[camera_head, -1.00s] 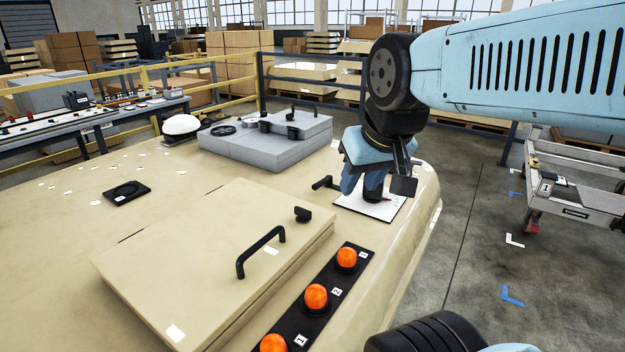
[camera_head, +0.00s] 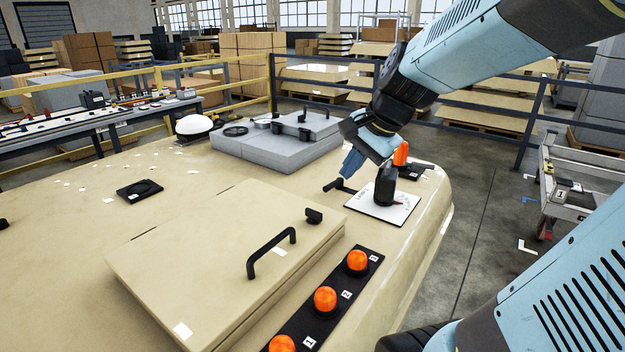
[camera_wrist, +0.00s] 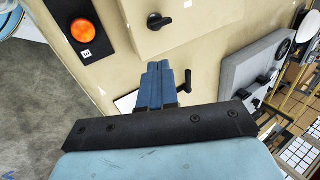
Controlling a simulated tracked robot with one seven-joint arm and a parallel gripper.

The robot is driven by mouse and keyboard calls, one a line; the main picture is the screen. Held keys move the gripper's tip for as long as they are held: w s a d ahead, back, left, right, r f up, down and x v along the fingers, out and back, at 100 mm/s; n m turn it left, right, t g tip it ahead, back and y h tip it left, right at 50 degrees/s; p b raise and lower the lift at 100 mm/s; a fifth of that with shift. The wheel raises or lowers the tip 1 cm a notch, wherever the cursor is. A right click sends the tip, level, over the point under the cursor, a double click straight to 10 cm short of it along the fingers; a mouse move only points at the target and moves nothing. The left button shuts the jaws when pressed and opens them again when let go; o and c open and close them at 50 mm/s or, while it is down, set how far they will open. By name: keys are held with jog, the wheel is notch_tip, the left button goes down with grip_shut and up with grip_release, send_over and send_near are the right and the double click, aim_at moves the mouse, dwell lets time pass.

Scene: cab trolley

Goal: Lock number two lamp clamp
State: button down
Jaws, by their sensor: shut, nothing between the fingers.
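A white plate (camera_head: 408,207) with small printed lettering, which seems to begin "LAMP", lies on the cream cab top. An upright black block (camera_head: 386,186) stands on it. A black lever handle (camera_head: 337,186) sticks out at the plate's far-left edge. My gripper (camera_head: 350,166) has its blue fingers together, just above and beside the lever, with nothing in them. In the wrist view the shut fingers (camera_wrist: 158,75) point past the lever (camera_wrist: 188,80), with the white plate (camera_wrist: 124,103) partly hidden behind them. I cannot tell whether the fingers touch the lever.
A black strip holds orange lamps, including lamp 2 (camera_head: 325,299) and lamp 3 (camera_head: 357,261). A cream hatch with a black handle (camera_head: 272,252) lies left of the strip. A grey box (camera_head: 275,146) stands behind the plate. Another orange lamp (camera_head: 401,153) stands beyond the block.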

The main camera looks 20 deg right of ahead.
jog(key=w+d+f+m+y, duration=0.1)
jog(key=w+d+f+m, duration=0.25)
jog(key=w+m, duration=0.55)
jog(key=m+t, duration=0.1)
jog(key=m, duration=0.8)
send_near(333, 186)
jog(key=s, duration=0.1)
jog(key=s+d+r, duration=0.1)
jog(key=shift+s+d+r+y, duration=0.3)
jog(key=shift+s+d+y, duration=0.05)
jog(key=shift+s+y, duration=0.05)
jog(key=shift+n, duration=0.3)
jog(key=x, duration=1)
jog(key=shift+w+r, duration=0.1)
jog(key=shift+w, duration=0.05)
